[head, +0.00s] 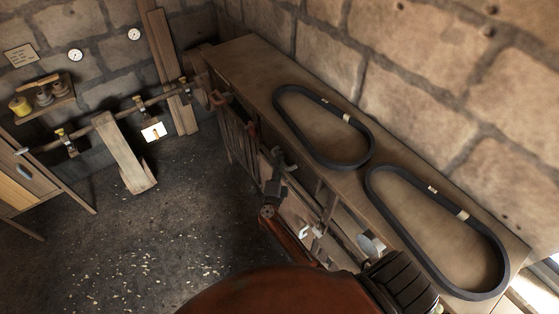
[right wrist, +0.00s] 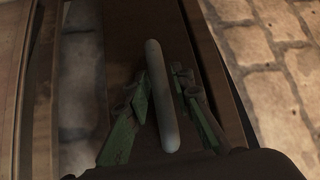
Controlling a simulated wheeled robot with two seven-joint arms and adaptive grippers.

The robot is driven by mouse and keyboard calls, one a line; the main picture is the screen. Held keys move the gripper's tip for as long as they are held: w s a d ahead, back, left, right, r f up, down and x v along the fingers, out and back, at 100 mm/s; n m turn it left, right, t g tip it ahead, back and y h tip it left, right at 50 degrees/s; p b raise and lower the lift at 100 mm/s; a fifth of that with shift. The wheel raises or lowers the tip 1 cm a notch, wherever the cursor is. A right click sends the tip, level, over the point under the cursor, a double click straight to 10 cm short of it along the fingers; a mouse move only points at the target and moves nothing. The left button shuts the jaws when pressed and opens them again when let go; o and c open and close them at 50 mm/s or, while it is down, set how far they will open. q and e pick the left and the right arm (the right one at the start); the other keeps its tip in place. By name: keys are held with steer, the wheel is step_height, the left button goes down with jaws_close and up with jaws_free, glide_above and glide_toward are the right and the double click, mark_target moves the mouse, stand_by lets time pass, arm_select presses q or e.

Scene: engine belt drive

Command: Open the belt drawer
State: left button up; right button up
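The bench (head: 252,62) runs along the stone wall in the head view, with its drawer fronts facing the floor side. My right gripper (head: 277,165) is at the bench front, below the tabletop edge. In the right wrist view a pale grey bar handle (right wrist: 160,95) lies lengthwise between the two greenish fingers of the right gripper (right wrist: 162,88). The fingers stand on either side of the handle and look open, with narrow gaps. I cannot tell whether either touches it. The drawer front is dark and mostly hidden by my arm in the head view. My left gripper is not in view.
Two black belts, the farther one (head: 286,116) and the nearer one (head: 378,196), lie on the bench top.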

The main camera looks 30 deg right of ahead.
steer(key=shift+c, duration=0.6)
jaws_close()
steer(key=shift+a, duration=0.15)
